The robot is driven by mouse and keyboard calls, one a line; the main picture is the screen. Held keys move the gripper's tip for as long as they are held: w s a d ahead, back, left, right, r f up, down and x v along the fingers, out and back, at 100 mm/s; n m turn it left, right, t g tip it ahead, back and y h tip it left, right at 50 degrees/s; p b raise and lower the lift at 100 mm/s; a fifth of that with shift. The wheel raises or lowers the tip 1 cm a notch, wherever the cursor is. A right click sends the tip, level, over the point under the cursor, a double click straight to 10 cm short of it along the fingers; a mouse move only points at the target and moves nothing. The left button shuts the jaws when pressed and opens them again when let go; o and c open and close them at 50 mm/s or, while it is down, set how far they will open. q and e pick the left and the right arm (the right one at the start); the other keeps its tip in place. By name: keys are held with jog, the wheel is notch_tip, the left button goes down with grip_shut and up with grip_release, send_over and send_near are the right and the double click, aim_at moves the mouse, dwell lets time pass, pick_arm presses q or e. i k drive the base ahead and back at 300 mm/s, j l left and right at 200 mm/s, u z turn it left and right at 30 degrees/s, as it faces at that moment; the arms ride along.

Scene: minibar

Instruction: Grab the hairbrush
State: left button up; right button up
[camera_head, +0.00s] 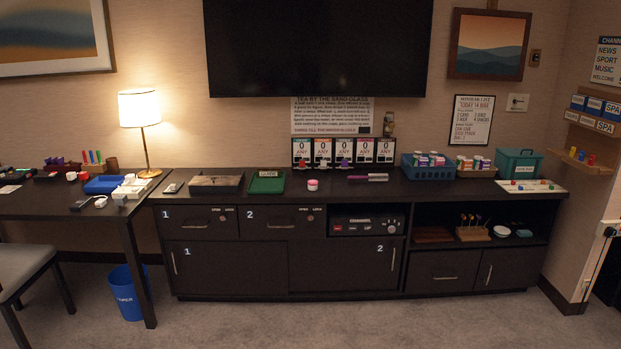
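A long thin item with a pink to purple body (368,177) lies flat on top of the dark cabinet, below the row of white cards. It looks like the hairbrush, but it is too small to be certain. Nothing is touching it from above. A small pink and white jar (313,185) stands to its left, apart from it. Neither of my grippers shows in the head view.
The dark cabinet (270,284) spans the middle. A green tray (267,183) and a dark tray (216,183) lie left; a blue basket (428,172) stands right. A desk with a lamp (140,110), chair (22,270) and blue bin (126,293) are at left. The carpet in front is clear.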

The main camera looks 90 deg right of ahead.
aim_at(383, 177)
jog(key=l+z, duration=0.2)
jog(key=z, duration=0.25)
jog(key=k+l+z, duration=0.1)
jog(key=l+z, duration=0.15)
jog(key=z, duration=0.2)
jog(key=l+z, duration=0.2)
jog(key=z, duration=0.25)
jog(key=l+z, duration=0.25)
jog(key=z, duration=0.2)
jog(key=i+l+z, duration=0.1)
jog(key=z, duration=0.35)
jog(key=i+l+z, duration=0.2)
jog(key=i+l, duration=0.15)
jog(key=l, duration=0.25)
jog(key=i+l+z, duration=0.2)
jog(key=i+l, duration=0.2)
jog(key=l, duration=0.2)
jog(key=i+l+z, duration=0.15)
jog(key=i+l, duration=0.25)
jog(key=l+z, duration=0.1)
jog(key=z, duration=0.4)
jog(key=i+j+z, duration=0.5)
jog(key=j, duration=0.3)
jog(key=i+j+z, duration=0.25)
jog(key=j, duration=0.25)
jog(key=i, duration=0.1)
